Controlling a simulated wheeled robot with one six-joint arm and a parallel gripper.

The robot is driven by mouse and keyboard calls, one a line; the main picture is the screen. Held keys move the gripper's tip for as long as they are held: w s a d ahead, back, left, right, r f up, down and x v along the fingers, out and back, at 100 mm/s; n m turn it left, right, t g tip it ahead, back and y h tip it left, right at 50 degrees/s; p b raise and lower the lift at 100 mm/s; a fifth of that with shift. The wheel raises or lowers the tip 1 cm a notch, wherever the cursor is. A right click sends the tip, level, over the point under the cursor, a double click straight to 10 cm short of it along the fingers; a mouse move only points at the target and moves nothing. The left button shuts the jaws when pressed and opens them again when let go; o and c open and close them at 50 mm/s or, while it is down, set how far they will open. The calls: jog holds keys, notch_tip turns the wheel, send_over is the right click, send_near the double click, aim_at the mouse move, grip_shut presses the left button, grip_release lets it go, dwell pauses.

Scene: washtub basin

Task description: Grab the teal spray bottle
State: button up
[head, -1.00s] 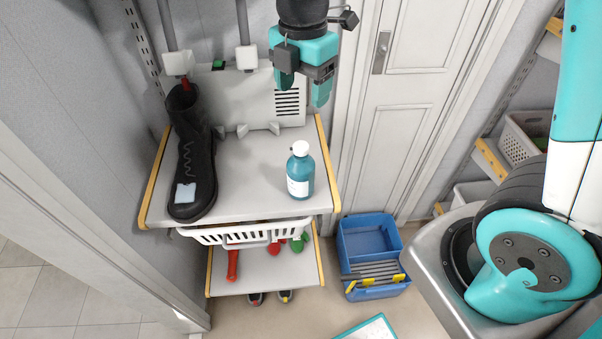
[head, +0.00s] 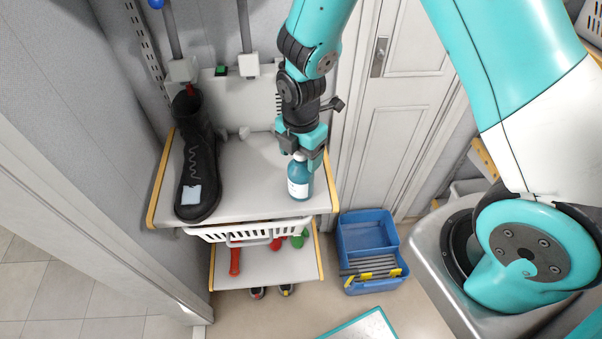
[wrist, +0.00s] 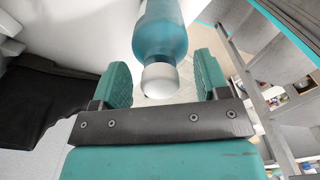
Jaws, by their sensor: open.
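The teal spray bottle (head: 299,180) has a white label and stands upright near the front right of the grey shelf top (head: 250,205). In the wrist view the bottle's white cap (wrist: 159,80) sits between the two teal fingers of my gripper (wrist: 160,82), with a gap on each side. The bottle's body (wrist: 160,38) extends beyond the fingertips. I cannot tell whether any finger touches it.
A black boot (head: 195,160) stands on the left of the shelf top. A white basket (head: 245,231) hangs under its front edge. A blue crate (head: 368,238) is on the floor to the right. The wall and door are close behind.

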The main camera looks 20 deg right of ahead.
jog(key=shift+f, duration=0.45)
grip_shut()
